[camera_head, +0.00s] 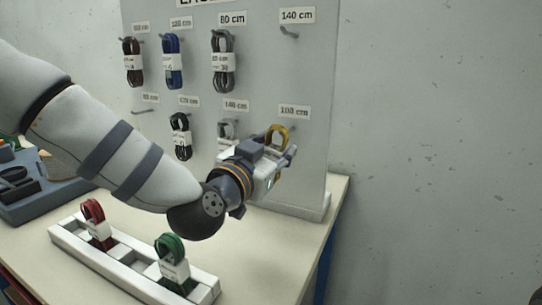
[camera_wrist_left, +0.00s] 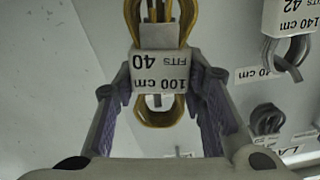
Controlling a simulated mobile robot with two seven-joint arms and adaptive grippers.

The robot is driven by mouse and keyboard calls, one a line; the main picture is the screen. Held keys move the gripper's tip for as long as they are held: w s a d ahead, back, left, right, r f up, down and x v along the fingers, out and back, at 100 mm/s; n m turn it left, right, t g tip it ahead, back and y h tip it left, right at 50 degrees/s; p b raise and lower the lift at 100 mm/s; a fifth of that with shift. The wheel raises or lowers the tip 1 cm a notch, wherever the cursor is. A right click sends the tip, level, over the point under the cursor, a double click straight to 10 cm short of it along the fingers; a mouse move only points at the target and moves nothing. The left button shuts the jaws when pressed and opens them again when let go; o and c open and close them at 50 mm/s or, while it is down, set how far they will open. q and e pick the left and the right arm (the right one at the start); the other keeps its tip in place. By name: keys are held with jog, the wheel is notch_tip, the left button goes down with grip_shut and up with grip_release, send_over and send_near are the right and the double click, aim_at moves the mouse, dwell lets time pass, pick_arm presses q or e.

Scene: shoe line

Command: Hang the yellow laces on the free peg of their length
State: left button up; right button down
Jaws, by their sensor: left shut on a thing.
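The yellow laces (camera_head: 277,131) are a looped bundle with a white band. In the left wrist view the yellow laces (camera_wrist_left: 158,115) have a band reading 100 cm, fits 40, upside down. My left gripper (camera_head: 277,166) is shut on that band, with a finger (camera_wrist_left: 115,90) on each side. It is in front of the lower right of the pegboard (camera_head: 300,75), just below a label (camera_head: 294,111) reading 100 cm. The peg under that label is hidden by the laces and gripper; I cannot tell whether they touch it. My right gripper is not in view.
Brown laces (camera_head: 132,62), blue laces (camera_head: 173,62), dark laces (camera_head: 223,65) and black laces (camera_head: 181,140) hang on the board. The 140 cm peg (camera_head: 289,33) at top right is bare. A white rack (camera_head: 130,265) holds red laces (camera_head: 93,212) and green laces (camera_head: 170,250).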

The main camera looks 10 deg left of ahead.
pick_arm(q)
jog(key=shift+w+d+f+b, duration=0.1)
jog(key=shift+w+f, duration=0.05)
jog(key=shift+w, duration=0.45)
jog(key=shift+w+d+f+b, duration=0.15)
jog(key=shift+w, duration=0.4)
jog(key=shift+w+d+f+b, duration=0.1)
jog(key=shift+w+f, duration=0.05)
jog(key=shift+w, duration=0.45)
jog(key=o, duration=1.1)
